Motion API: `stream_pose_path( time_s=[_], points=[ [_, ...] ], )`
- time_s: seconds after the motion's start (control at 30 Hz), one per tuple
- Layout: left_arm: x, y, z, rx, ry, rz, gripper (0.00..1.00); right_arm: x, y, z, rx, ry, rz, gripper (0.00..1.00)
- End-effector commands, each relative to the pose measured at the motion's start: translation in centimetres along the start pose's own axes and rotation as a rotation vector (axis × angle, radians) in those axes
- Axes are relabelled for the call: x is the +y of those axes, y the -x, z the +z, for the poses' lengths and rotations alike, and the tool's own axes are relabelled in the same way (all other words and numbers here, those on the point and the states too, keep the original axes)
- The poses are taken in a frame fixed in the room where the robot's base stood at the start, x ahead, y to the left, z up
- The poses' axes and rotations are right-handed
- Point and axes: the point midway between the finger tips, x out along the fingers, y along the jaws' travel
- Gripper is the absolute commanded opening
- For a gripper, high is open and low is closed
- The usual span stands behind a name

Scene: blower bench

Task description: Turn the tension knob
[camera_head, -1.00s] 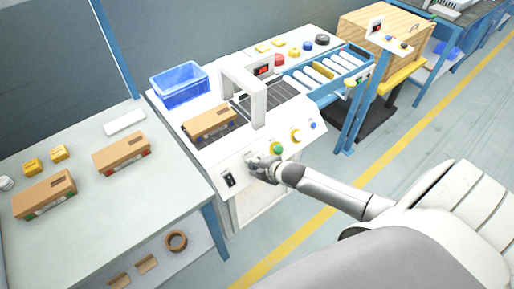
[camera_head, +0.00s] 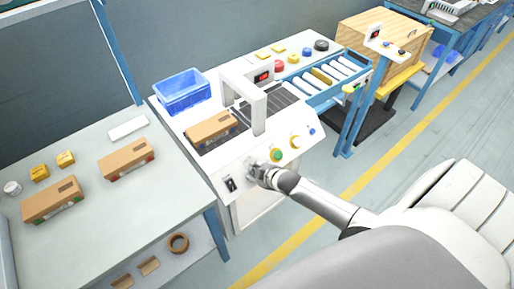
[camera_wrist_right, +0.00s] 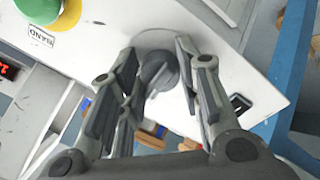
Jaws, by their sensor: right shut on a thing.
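The tension knob (camera_wrist_right: 160,72) is a dark grey round knob on the white sloped front panel of the machine (camera_head: 228,168). In the right wrist view it sits between the two fingers of my right gripper (camera_wrist_right: 155,62), which is shut on it. In the head view my right gripper (camera_head: 254,171) is at the panel, between a black switch (camera_head: 230,184) and a green button (camera_head: 277,155), and it hides the knob. My left gripper is not in view.
The green button with its yellow ring also shows in the right wrist view (camera_wrist_right: 40,10), beside a "BAND" label. A cardboard box (camera_head: 211,127) lies on the machine bed near the white arch (camera_head: 259,108). A blue bin (camera_head: 181,92) stands behind. More boxes lie on the left table (camera_head: 110,215).

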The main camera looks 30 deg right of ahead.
Motion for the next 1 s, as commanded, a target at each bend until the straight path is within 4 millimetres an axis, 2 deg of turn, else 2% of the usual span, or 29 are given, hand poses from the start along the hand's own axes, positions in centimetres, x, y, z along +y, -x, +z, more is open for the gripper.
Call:
stream_pose_path(
  time_s=[0.53, 0.57, 0.7, 1.0],
  points=[
    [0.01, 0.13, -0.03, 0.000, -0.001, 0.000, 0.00, -0.09, -0.02, 0.16, -0.005, -0.026, -0.002, 0.08],
    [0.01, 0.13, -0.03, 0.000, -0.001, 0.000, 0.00, -0.09, -0.02, 0.16, -0.005, -0.026, -0.002, 0.36],
    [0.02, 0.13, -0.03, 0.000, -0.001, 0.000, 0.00, -0.07, -0.01, 0.12, -0.004, -0.025, -0.001, 0.54],
    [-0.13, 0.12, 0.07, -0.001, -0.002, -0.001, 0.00, -0.02, 0.02, 0.05, -0.003, -0.025, 0.000, 0.54]
  ],
)
